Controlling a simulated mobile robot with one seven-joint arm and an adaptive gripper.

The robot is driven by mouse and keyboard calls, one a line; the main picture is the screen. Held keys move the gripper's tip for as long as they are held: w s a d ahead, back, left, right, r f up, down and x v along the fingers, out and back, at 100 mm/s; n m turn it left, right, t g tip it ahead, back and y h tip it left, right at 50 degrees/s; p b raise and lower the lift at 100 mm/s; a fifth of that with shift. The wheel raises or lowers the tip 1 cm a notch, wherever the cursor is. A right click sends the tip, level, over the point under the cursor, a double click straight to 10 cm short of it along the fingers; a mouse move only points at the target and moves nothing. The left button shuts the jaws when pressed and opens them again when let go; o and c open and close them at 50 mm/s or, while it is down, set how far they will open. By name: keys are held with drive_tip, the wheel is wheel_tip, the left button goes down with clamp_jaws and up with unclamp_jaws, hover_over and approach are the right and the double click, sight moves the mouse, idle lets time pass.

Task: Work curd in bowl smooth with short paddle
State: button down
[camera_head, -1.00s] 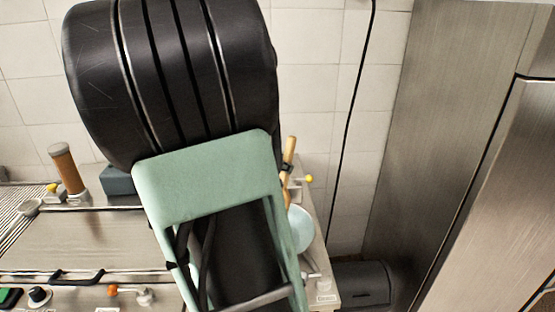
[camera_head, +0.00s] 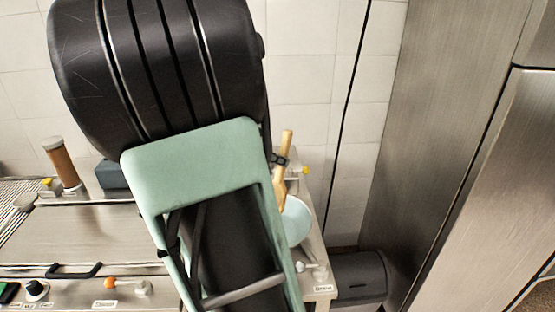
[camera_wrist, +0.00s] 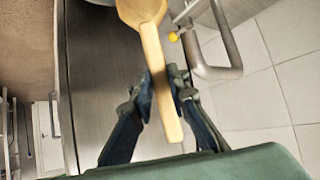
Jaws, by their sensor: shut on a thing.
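The short wooden paddle (camera_wrist: 154,50) is held by its handle between the fingers of my gripper (camera_wrist: 164,82) in the wrist view. Its broad end points to the top of that view, away from my gripper. The pale blue bowl (camera_head: 298,222) sits on the steel counter, partly hidden by my arm. I cannot tell whether the paddle is in the bowl. The curd cannot be made out.
The steel counter (camera_head: 318,262) has knobs and small taps along its front. A brown cylinder (camera_head: 61,163) and a blue-grey box (camera_head: 112,173) stand at the left. A tall steel cabinet (camera_head: 430,120) is at the right, and a tiled wall is behind.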

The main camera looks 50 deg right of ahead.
drive_tip(key=shift+f+b, duration=0.7)
drive_tip(key=shift+b, duration=0.4)
idle(0.4)
drive_tip(key=shift+s+b, duration=0.15)
drive_tip(key=shift+b, duration=0.15)
drive_tip(key=shift+s+b, duration=0.4)
drive_tip(key=shift+w+a+r, duration=0.1)
drive_tip(key=shift+w+r, duration=0.05)
drive_tip(key=shift+w, duration=0.65)
